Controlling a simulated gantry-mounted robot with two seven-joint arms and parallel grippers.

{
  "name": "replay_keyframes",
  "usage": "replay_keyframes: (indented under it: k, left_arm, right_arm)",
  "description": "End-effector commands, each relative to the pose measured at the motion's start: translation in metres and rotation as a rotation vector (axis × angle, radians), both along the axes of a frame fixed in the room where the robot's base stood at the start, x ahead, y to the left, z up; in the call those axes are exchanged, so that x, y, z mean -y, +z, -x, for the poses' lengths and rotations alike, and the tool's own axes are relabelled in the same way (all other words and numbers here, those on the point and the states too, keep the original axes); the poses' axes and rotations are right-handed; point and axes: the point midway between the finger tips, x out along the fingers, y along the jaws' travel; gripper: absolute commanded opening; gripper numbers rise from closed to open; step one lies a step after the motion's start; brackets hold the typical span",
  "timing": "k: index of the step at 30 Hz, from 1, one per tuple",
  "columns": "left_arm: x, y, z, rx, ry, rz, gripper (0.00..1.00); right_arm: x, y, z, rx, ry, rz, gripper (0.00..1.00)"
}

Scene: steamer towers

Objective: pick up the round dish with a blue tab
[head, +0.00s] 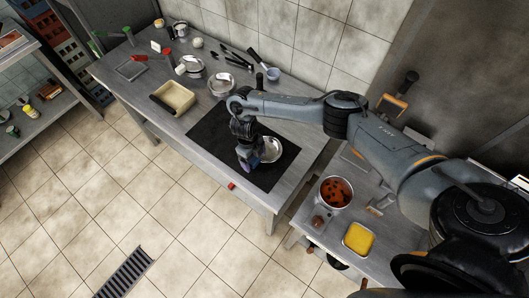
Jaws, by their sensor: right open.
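A round metal dish (271,150) lies on the dark mat (213,130) on the steel table. Its left part is hidden behind my right gripper (250,164), which points down at the dish's left edge. The right gripper is open. A blue patch shows at the gripper's lower end; I cannot tell whether it is the dish's tab or part of the gripper. I cannot tell whether the fingers touch the dish. My left gripper is not in view.
Other round dishes (222,84) (192,67) stand behind the mat, with a cream rectangular tray (173,98) to their left. Dark utensils (237,60) lie near the wall. A pot of red food (335,192) and a yellow-filled tray (358,239) stand at the right. The mat's front is clear.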

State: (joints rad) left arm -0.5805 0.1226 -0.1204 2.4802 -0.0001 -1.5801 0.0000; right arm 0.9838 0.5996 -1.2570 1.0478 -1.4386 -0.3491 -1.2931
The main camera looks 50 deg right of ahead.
Motion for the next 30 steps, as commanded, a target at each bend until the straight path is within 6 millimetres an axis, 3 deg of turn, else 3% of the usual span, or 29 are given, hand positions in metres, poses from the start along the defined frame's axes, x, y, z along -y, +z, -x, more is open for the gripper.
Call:
replay_keyframes:
  k: [4,21,30]
  left_arm:
    - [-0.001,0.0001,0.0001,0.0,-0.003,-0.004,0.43]
    - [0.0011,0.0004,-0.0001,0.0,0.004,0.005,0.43]
    - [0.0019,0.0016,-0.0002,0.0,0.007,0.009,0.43]
  right_arm:
    - [-0.0002,0.0003,0.0,0.0,0.0,0.0,0.84]
    - [-0.0003,0.0007,-0.0002,0.0,0.0,-0.001,0.0]
    - [-0.0003,0.0041,-0.0004,0.001,0.0,-0.001,0.0]
